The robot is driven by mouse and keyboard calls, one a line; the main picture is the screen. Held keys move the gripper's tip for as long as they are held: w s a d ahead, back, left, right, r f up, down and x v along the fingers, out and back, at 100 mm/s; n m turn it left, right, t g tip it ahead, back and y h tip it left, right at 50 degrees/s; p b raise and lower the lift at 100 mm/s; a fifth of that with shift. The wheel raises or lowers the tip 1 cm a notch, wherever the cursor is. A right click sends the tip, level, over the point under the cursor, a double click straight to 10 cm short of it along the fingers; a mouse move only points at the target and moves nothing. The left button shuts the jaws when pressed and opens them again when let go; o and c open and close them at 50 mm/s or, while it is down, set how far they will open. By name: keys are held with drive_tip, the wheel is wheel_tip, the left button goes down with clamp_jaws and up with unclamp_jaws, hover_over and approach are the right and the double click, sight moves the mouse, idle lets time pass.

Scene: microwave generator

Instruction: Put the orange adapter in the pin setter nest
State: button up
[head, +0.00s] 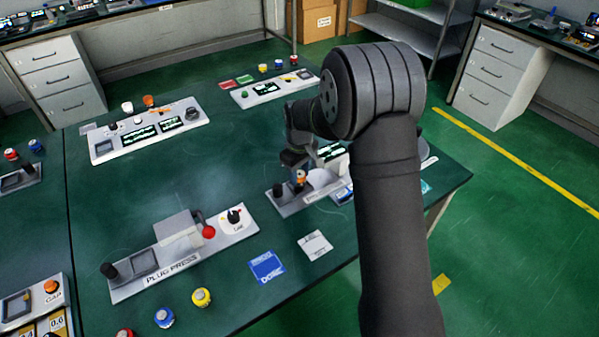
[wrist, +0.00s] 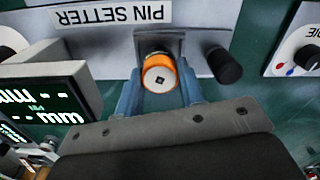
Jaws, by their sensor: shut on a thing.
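The orange adapter (wrist: 158,73) has a pale end face with a small dark square hole. My gripper (wrist: 159,88) is shut on it, with a blue finger on each side. In the wrist view the adapter overlaps the dark grey nest (wrist: 187,44) of the pin setter (wrist: 110,52), whose label reads upside down. I cannot tell whether it touches the nest floor. In the head view the small orange adapter (head: 300,176) shows under my gripper (head: 298,166), over the pin setter (head: 287,206) on the green table. My arm hides part of that station.
A black knob (wrist: 224,65) stands beside the nest. A display box (wrist: 42,105) with green digits is on the other side. The plug press (head: 170,262), a blue card (head: 267,266) and a white card (head: 315,245) lie nearer the front. The table's middle left is clear.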

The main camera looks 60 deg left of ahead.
sight(300, 174)
drive_tip(key=shift+f, duration=0.5)
drive_tip(key=o, duration=1.1)
drive_tip(key=shift+o, duration=0.2)
wheel_tip(300, 174, up, 17)
drive_tip(key=shift+r, duration=0.2)
drive_tip(key=shift+f, duration=0.1)
wheel_tip(300, 174, down, 17)
drive_tip(key=shift+f, duration=0.15)
drive_tip(key=shift+r, duration=0.25)
